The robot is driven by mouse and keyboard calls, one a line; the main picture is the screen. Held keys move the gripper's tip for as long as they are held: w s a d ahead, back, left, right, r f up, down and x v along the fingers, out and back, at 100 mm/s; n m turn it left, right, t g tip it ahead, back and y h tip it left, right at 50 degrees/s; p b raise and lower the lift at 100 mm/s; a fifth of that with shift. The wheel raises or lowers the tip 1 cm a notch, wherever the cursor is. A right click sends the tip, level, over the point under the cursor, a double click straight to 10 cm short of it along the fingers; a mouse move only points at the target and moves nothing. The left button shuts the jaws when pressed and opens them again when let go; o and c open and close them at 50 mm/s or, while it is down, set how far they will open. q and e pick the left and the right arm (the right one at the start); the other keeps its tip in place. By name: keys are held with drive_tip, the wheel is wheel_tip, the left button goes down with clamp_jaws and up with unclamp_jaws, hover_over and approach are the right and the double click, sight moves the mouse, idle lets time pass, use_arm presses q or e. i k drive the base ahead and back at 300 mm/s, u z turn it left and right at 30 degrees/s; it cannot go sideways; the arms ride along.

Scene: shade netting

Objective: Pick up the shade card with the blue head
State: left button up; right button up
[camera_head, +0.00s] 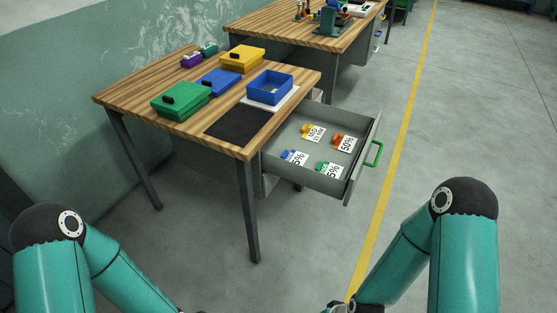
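The shade card with the blue head (294,157) lies in the open drawer (334,185), at its near left. Its white label is partly readable as a percentage. Three other cards lie in the drawer: one with a yellow head (312,132), one with a red head (344,142) and one with a green head (328,169). My two teal arms come in from the lower left and lower right. Both arms run off the bottom edge, and neither gripper's fingers show. No gripper is at the drawer.
The wooden table (222,117) holds a green box (180,101), a blue box (221,82), a yellow box (242,59), an open blue tray (270,88) and a black mat (238,124). The drawer's green handle (375,154) sticks out to the right. The floor in front is clear.

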sight(295, 157)
drive_tip(key=u, duration=0.15)
drive_tip(key=i, duration=1)
drive_tip(key=z, duration=0.1)
